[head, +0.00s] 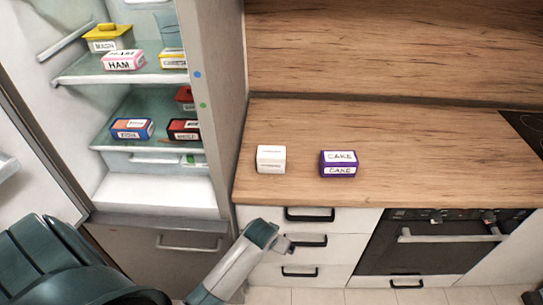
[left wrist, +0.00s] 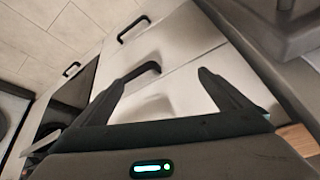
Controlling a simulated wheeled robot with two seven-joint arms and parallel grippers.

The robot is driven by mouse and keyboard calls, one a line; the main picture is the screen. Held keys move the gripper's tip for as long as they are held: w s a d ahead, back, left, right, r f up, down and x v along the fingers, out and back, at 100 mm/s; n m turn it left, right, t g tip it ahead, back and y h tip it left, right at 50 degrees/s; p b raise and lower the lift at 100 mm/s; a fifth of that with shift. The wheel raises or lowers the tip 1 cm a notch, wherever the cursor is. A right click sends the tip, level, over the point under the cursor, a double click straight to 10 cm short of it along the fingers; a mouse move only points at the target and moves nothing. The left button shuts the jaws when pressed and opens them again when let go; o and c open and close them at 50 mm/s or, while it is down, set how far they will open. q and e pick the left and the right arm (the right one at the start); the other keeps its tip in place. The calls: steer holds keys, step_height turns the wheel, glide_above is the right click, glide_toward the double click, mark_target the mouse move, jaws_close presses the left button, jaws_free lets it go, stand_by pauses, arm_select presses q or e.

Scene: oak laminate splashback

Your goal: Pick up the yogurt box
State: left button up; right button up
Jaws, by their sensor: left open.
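A small white box (head: 271,159) with thin dark lettering sits on the wooden counter near its left end. Its label is too small to read, so I cannot tell for sure that it is the yogurt box. My left arm reaches in from the bottom of the head view, its end low in front of the drawers, below the counter edge. In the left wrist view my left gripper (left wrist: 165,85) is open and empty, with drawer fronts behind its fingers. My right gripper is not in view.
A purple cake box (head: 338,164) stands right of the white box on the counter (head: 430,150). The open fridge (head: 160,190) at left holds several boxes, including a ham box (head: 123,60). Drawer handles (head: 310,214) jut out below the counter.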

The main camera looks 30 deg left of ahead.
arm_select(q)
steer(key=w+a+r+n+y+p, duration=0.1)
steer(key=a+r+p, duration=0.1)
steer(key=r, duration=0.9)
steer(key=w+a+r+n+p, duration=0.1)
steer(key=w+a+r+p, duration=0.15)
steer(key=r, duration=0.85)
steer(key=w+a+r+n, duration=0.3)
steer(key=w+a+r, duration=0.1)
steer(key=w+r, duration=0.5)
steer(key=shift+w+a+r+y, duration=0.15)
steer(key=shift+w+a+y, duration=0.15)
steer(key=shift+w+y, duration=0.1)
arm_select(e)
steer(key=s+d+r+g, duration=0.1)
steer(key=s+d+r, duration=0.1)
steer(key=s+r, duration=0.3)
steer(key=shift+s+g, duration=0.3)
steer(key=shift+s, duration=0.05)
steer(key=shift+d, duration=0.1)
arm_select(q)
steer(key=shift+s, duration=0.1)
